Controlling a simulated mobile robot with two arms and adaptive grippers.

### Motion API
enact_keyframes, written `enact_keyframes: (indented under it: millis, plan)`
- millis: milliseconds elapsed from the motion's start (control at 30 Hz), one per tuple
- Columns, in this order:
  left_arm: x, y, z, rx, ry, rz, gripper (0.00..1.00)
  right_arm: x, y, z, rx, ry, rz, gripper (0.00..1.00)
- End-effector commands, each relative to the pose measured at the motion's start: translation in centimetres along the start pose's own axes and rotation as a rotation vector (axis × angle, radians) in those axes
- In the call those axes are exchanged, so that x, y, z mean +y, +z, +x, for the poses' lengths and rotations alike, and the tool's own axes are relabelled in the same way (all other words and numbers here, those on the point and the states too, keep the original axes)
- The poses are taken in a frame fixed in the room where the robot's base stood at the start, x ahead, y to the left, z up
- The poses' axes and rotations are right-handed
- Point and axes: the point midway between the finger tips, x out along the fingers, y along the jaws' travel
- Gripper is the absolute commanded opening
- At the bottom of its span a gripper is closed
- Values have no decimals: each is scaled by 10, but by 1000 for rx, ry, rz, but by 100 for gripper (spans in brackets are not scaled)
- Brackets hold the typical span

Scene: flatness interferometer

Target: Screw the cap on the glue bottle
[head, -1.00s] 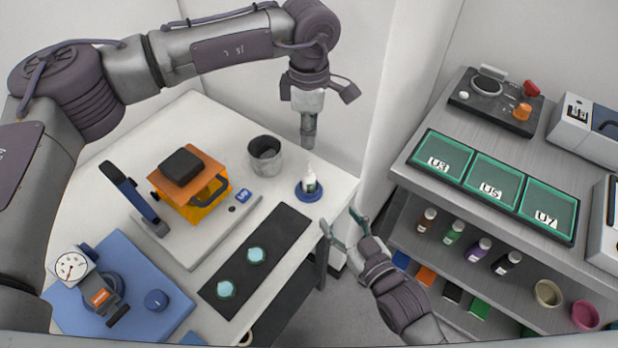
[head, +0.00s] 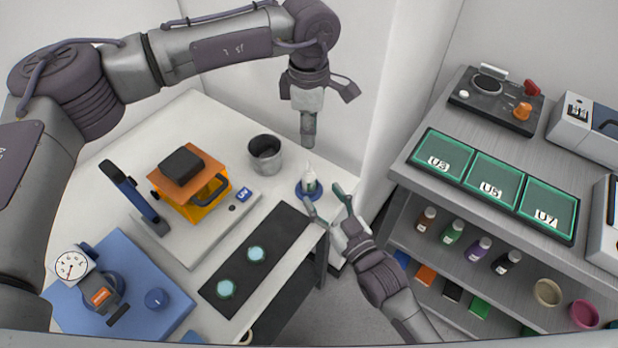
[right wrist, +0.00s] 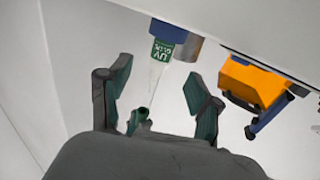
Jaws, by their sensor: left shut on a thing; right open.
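The glue bottle (head: 309,182), white with a green label, stands upright in a round blue holder (head: 311,196) near the table's right edge. It appears upside down in the right wrist view (right wrist: 163,50), its pale nozzle pointing down the picture. My left gripper (head: 308,143) is shut above the bottle, apart from it; the cap in its grip is hidden in the head view. My right gripper (head: 325,194) is open and empty, close in front of the bottle. Its fingers (right wrist: 158,80) spread either side of the nozzle's line. A small green piece between them is unclear.
A dark metal cup (head: 265,155) stands left of the bottle. An orange-and-black device (head: 190,183) and a black strip (head: 240,275) with two pale discs are farther left. A shelf unit (head: 410,180) stands at right, across a floor gap.

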Motion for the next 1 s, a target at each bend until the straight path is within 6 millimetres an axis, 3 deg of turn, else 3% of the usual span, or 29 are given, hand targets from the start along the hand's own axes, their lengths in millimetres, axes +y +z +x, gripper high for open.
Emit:
enact_keyframes:
  millis: [200,400,833,1000]
  plan:
    - [0,0,0,0,0,0,11,-1,-2,42,3,-1,0,63]
    - [0,0,0,0,0,0,11,0,0,65,1,0,1,63]
    - [0,0,0,0,0,0,11,-1,0,72,0,-1,0,63]
    - [0,0,0,0,0,0,11,-1,0,72,0,-1,0,35]
